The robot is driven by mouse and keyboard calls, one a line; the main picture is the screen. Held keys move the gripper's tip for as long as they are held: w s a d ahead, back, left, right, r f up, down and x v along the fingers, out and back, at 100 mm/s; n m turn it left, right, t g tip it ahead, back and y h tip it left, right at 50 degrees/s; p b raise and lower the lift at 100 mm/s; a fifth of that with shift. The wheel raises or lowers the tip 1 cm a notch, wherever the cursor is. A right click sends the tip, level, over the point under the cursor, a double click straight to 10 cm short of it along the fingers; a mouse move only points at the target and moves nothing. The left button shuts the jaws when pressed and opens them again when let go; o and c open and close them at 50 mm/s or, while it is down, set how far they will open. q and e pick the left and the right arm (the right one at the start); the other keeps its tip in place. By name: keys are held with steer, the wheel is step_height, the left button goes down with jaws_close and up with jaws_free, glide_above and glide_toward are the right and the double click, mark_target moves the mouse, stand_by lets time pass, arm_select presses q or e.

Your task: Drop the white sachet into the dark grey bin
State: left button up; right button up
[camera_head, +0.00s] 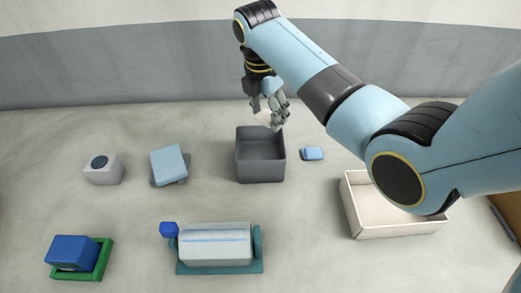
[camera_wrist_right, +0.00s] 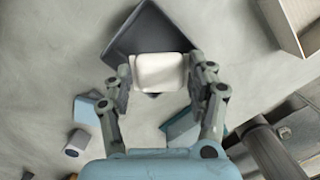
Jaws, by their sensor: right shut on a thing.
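The white sachet (camera_wrist_right: 158,72) is between the fingers of my right gripper (camera_wrist_right: 160,82) in the right wrist view, and the gripper is shut on it. In the head view my right gripper (camera_head: 268,108) is at the back edge of the dark grey bin (camera_head: 260,170), above it, with a little of the sachet showing by the fingertips. In the right wrist view the bin (camera_wrist_right: 125,45) is behind the sachet and partly hidden by it. The bin floor that shows in the head view is empty. My left gripper is not in view.
A small blue packet (camera_head: 312,154) lies right of the bin. A cream tray (camera_head: 352,212) stands farther right, partly under my arm. A light blue block (camera_head: 169,163) and a grey box (camera_head: 103,170) are left. A teal holder (camera_head: 220,267) with a grey roll and a green tray (camera_head: 103,260) are in front.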

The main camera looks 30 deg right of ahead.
step_height(320, 180, down, 2)
steer(key=shift+w+d, duration=0.1)
steer(key=shift+w, duration=0.05)
steer(key=shift+f, duration=0.35)
steer(key=o, duration=1.1)
steer(key=shift+c, duration=0.2)
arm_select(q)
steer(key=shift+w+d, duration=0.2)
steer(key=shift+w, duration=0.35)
arm_select(e)
steer(key=shift+r, duration=0.1)
step_height(320, 180, up, 12)
steer(key=a, duration=0.1)
steer(key=shift+s+a, duration=0.25)
steer(key=shift+a, duration=0.15)
